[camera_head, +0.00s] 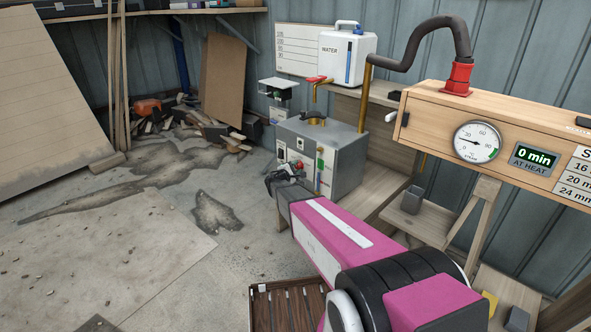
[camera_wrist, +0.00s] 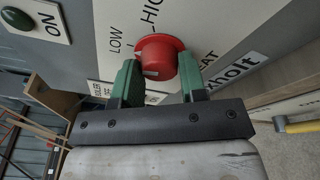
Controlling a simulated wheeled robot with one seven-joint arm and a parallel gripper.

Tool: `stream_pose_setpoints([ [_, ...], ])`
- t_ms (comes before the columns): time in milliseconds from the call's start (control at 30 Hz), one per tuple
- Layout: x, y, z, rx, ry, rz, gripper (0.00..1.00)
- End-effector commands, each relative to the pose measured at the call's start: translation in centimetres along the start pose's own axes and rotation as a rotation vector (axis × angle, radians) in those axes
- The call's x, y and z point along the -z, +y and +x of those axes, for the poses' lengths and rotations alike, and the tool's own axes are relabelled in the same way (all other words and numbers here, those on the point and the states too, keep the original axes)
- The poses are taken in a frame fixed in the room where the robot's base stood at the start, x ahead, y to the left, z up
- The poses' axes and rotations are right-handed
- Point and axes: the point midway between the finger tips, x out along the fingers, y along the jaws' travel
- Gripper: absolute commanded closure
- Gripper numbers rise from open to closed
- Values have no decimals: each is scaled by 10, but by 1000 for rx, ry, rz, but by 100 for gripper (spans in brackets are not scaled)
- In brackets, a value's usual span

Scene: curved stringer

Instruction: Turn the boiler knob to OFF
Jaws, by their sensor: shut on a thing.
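The boiler (camera_head: 349,165) is a grey metal box near the back wall. Its red round knob (camera_wrist: 158,56) is on the front panel, with LOW and HIGH printed beside it in the wrist view. The knob shows small and red in the head view (camera_head: 299,165). My gripper (camera_wrist: 157,76) has its two green fingers closed on opposite sides of the knob. In the head view my gripper (camera_head: 283,180) is at the boiler's front, partly hidden by my arm. A small pale mark shows on the knob.
A dark button by an ON label (camera_wrist: 17,18) is on the same panel. A water container (camera_head: 346,57) stands on a shelf above the boiler. A wooden steam box (camera_head: 500,140) with a gauge is at right. Open floor lies left, with scrap wood behind.

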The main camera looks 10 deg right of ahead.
Motion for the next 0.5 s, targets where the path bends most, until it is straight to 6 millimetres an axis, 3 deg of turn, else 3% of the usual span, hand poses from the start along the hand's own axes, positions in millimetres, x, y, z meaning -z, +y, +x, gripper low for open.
stream_pose_setpoints([
  [500,0,2,0,94,34,-467,85],
])
